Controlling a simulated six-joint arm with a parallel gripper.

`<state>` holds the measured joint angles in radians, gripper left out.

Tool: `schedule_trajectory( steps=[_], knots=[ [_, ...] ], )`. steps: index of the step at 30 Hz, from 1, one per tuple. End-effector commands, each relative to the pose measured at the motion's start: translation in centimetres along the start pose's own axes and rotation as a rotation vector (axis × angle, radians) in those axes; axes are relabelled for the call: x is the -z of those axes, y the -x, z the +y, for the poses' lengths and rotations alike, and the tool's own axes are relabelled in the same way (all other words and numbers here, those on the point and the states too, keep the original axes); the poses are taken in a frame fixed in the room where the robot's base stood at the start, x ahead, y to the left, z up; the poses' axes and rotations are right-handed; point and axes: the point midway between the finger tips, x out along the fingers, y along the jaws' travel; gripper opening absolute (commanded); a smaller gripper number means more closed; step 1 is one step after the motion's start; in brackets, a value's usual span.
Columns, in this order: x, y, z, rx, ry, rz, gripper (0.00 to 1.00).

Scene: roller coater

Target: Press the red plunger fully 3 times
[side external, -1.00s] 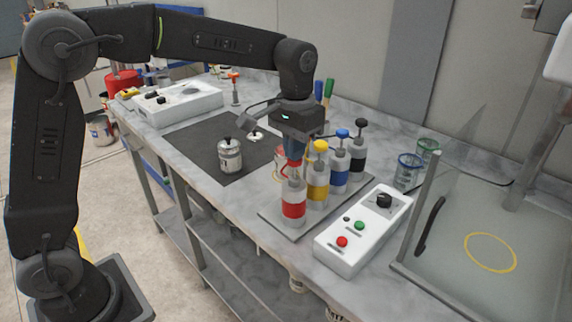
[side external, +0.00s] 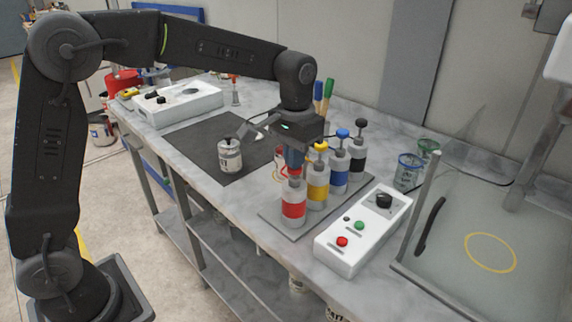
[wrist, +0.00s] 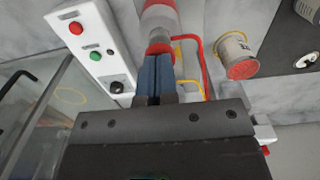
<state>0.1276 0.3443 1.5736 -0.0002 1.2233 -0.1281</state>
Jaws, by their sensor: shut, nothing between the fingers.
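The red-banded pump bottle (side external: 293,205) stands upright at the front of a row of pump bottles on a grey tray (side external: 272,215). My gripper (side external: 293,170) is directly above it, pointing down, with its blue fingers shut and nothing between them. In the wrist view the closed fingertips (wrist: 157,62) meet or nearly meet the red plunger (wrist: 160,47) on top of the bottle. The fingers cover much of the plunger in the side view, so how far down it sits is hard to tell.
Yellow (side external: 317,185), blue (side external: 339,170) and black (side external: 358,156) pump bottles stand close behind. A white control box (side external: 362,230) with buttons and a knob is to the right. A lidded can (side external: 230,156) stands on the dark mat (side external: 190,140) to the left.

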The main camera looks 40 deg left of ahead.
Motion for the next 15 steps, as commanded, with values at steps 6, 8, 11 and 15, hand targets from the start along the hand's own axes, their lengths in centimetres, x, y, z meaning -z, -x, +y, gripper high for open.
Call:
schedule_trajectory(
  steps=[6, 8, 11, 15],
  knots=[
    [0.0, 1.2, 0.0, 0.001, 0.000, -0.002, 0.00],
    [0.0, 1.6, 0.0, 0.001, 0.000, -0.002, 0.00],
    [0.0, 2.1, 0.0, 0.001, 0.000, -0.001, 0.00],
    [0.0, 3.0, 0.0, 0.001, 0.000, 0.000, 0.00]
  ],
)
